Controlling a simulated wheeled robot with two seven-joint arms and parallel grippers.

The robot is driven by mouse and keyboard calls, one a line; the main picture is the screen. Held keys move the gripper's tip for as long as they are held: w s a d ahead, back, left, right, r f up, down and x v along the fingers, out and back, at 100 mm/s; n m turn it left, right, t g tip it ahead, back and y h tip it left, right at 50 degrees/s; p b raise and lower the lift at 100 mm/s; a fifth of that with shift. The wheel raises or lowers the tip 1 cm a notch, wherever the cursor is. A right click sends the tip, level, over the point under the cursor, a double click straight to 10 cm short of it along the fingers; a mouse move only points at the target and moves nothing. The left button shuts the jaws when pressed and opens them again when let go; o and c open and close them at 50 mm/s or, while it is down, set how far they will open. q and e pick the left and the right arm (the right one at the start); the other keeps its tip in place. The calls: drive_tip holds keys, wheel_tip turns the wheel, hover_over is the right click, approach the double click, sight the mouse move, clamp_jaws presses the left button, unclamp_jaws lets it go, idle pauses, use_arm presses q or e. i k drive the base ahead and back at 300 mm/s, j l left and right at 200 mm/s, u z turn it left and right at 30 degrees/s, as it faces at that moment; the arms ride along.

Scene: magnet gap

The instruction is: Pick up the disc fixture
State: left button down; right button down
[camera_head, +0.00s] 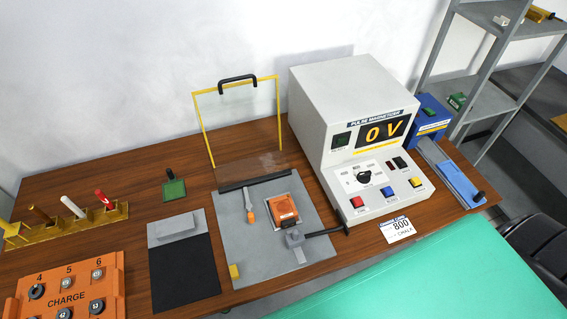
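A small orange fixture (282,209) sits on the grey base plate (237,256) in the middle of the table; it looks like the disc fixture, but its markings are too small to read. A larger orange tray (68,282) marked CHARGE holds several round grey and black discs in numbered places at the lower left. Neither of my grippers is in view.
A clear yellow-framed shield (240,125) stands raised behind the plate. The pulse magnetizer (345,110) reads 0 V at the right. A grey-and-black mat (184,272), an orange-handled tool (249,208), a tool rack (75,224) and a green block (174,190) lie around.

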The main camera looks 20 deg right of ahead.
sight(285, 214)
drive_tip(key=z, duration=0.7)
